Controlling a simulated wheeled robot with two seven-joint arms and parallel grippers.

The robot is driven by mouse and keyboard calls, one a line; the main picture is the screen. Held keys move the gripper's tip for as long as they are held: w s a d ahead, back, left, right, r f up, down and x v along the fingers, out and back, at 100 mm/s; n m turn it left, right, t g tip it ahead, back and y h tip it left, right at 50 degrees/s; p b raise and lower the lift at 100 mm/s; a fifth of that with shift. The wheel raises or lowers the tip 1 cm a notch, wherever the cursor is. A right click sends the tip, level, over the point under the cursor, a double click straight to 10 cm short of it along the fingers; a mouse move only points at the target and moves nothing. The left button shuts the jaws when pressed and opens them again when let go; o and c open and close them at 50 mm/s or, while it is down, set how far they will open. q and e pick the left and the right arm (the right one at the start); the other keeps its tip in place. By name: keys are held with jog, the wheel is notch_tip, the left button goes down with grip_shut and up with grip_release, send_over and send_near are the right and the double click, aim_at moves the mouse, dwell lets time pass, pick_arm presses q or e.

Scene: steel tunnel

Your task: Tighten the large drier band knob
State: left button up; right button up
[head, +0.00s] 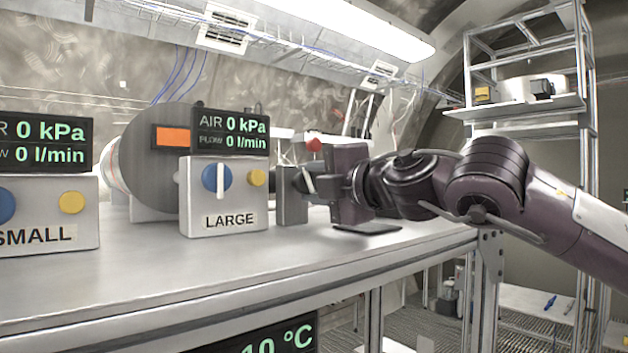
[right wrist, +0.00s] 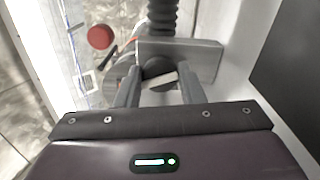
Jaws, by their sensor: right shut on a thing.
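The large drier (head: 135,165) is a big grey drum at the left of the head view, behind the box labelled LARGE (head: 230,219). The band knob (right wrist: 155,70) is dark and round with a pale bar, on a grey block (right wrist: 205,60) in the right wrist view. My right gripper (right wrist: 160,86) has one finger on each side of the knob and is shut on it. In the head view my right gripper (head: 312,184) reaches in from the right beside the block (head: 291,207); its fingers partly hide the knob. My left gripper is not in view.
The LARGE box has a blue knob (head: 216,177), a yellow button (head: 257,177) and a display (head: 231,133) reading 0 kPa. A SMALL box (head: 40,238) stands left. A red ball-like knob (head: 314,144) is above my gripper. The bench front (head: 200,275) is clear.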

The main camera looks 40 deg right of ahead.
jog(key=shift+r+m, duration=0.1)
jog(key=shift+m, duration=0.4)
jog(key=o, duration=1)
jog(key=shift+s+f, duration=0.2)
jog(key=shift+s, duration=0.05)
jog(key=s+b, duration=0.1)
jog(key=s, duration=0.1)
jog(key=s+b, duration=0.3)
jog(key=s, duration=0.1)
jog(key=shift+s+d, duration=0.2)
jog(key=shift+d, duration=0.1)
jog(key=shift+s+r+b, duration=0.15)
jog(key=shift+s+b, duration=0.25)
jog(key=shift+s, duration=0.05)
jog(key=shift+w, duration=0.1)
